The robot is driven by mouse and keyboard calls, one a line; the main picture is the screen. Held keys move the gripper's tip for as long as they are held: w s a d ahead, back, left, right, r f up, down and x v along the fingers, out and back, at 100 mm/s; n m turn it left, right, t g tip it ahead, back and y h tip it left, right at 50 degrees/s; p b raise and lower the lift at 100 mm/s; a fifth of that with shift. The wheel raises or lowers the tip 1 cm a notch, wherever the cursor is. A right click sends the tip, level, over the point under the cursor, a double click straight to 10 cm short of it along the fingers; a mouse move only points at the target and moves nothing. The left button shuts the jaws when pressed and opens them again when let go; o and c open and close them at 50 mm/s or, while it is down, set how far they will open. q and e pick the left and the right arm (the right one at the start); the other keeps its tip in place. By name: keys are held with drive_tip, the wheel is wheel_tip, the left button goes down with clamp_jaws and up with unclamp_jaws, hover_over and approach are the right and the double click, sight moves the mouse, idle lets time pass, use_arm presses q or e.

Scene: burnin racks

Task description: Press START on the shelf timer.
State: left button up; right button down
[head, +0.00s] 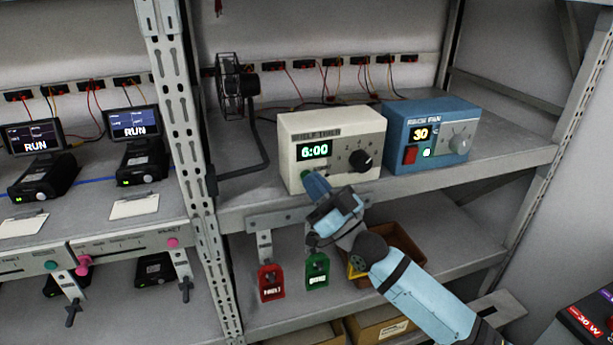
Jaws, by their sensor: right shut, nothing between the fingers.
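The shelf timer (296,178) is a cream box on the right-hand rack's shelf. Its display (315,151) reads 6:00, and a black knob (361,160) sits right of it. A bit of green, apparently the START button (306,175), shows at the lower left of its front, mostly hidden by my gripper. My right gripper (313,179) is shut and empty, with its fingertips at that green spot. I cannot tell whether they touch it. My left gripper is not in view.
A blue rack fan box (452,158) showing 30 stands right of the timer. A black fan (231,86) is clamped at the left upright (184,130). Red (271,284) and green (317,272) tags hang below the shelf. A brown bin (402,242) sits lower, behind my arm.

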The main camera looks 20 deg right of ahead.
drive_tip(key=shift+w, duration=0.4)
idle(0.5)
drive_tip(key=shift+s, duration=0.15)
drive_tip(key=shift+s+p, duration=0.35)
drive_tip(key=shift+s, duration=0.35)
drive_tip(key=s+p, duration=0.2)
drive_tip(key=s, duration=0.3)
drive_tip(key=shift+d, duration=0.1)
idle(0.3)
idle(0.5)
